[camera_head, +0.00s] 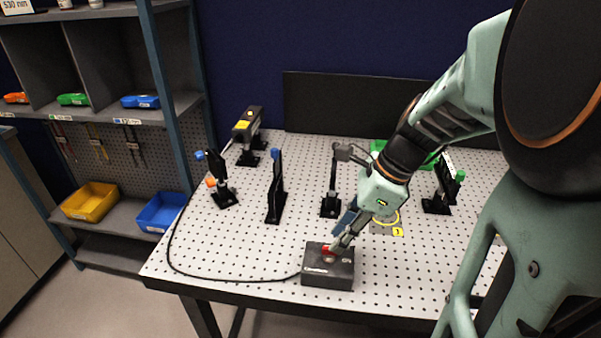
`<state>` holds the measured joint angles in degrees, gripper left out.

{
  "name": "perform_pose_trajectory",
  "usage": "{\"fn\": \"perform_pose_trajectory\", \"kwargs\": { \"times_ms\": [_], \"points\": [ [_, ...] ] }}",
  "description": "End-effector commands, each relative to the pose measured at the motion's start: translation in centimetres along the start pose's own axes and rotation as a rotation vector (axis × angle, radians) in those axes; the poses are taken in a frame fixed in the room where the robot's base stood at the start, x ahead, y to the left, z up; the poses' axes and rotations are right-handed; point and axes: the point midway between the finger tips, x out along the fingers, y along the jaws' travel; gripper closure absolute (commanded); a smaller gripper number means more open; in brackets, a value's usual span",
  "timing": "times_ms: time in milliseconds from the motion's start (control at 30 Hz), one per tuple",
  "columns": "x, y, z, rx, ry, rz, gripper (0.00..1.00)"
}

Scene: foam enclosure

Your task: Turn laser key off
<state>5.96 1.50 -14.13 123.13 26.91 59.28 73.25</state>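The laser control box (315,277) is a dark box with white lettering at the front edge of the perforated optical table. A key knob with a red part (327,251) sits on its top. My gripper (334,246) reaches down from the upper right, with its fingertips at the knob. The fingers overlap the knob in this view, so I cannot tell whether they grip it. The key's exact angle is too small to read. A black cable runs from the box to the left and up to the laser head (246,126) at the back left.
Several optic mounts stand on the table (240,270), among them a black one (276,190) and one near my arm (331,190). A black panel (350,103) stands behind. Shelves with yellow (90,203) and blue (163,212) bins are at left.

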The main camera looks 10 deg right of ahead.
Motion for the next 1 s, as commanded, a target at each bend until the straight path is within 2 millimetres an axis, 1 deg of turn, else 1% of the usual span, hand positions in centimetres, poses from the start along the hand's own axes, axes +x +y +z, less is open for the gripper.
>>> {"fn": "perform_pose_trajectory", "kwargs": {
  "times_ms": [33, 100, 233, 367, 600, 667, 833, 1000],
  "points": [
    [1.1, 0.1, -0.1, 0.001, 0.001, 0.005, 0.76],
    [2.1, 0.1, -0.1, 0.001, 0.0, 0.002, 0.76],
    [3.4, 0.1, 0.0, -0.001, 0.001, 0.002, 0.76],
    [3.9, 0.0, 0.0, -0.001, 0.0, 0.0, 0.76],
    [3.9, 0.0, 0.0, -0.001, 0.001, -0.001, 0.76],
    [3.9, 0.0, 0.0, -0.001, 0.001, -0.001, 0.82],
    [3.9, 0.0, 0.0, -0.001, 0.001, -0.001, 1.0],
    [3.9, 0.0, 0.0, -0.001, 0.001, -0.001, 1.0]
  ]
}}
